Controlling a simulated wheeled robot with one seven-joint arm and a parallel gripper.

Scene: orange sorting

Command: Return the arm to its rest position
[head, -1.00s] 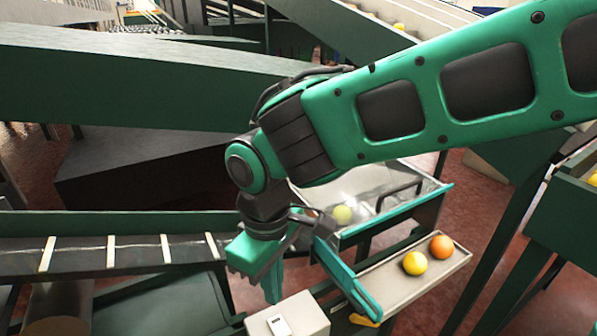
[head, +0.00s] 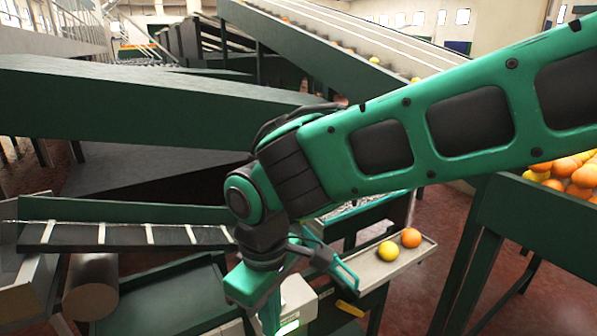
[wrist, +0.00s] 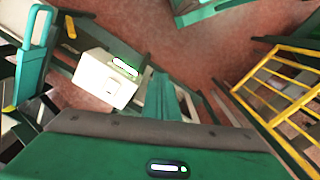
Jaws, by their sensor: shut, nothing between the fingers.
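My green and black arm (head: 400,140) reaches in from the upper right of the head view and bends down at its dark wrist joint. My gripper (head: 268,312) hangs below the wrist, low in the middle of that view. It is shut and empty, and points down beside a pale box with a lit green display (head: 290,327). In the wrist view the white box (wrist: 105,78) lies left of centre. My gripper's lower end is partly cut off by the bottom of the head view.
A small tray (head: 425,250) right of my gripper holds a yellow fruit (head: 388,251) and an orange fruit (head: 411,238). A conveyor (head: 120,235) runs at the left. A fruit-filled green bin (head: 540,215) stands at the right. A yellow rail frame (wrist: 270,90) shows in the wrist view.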

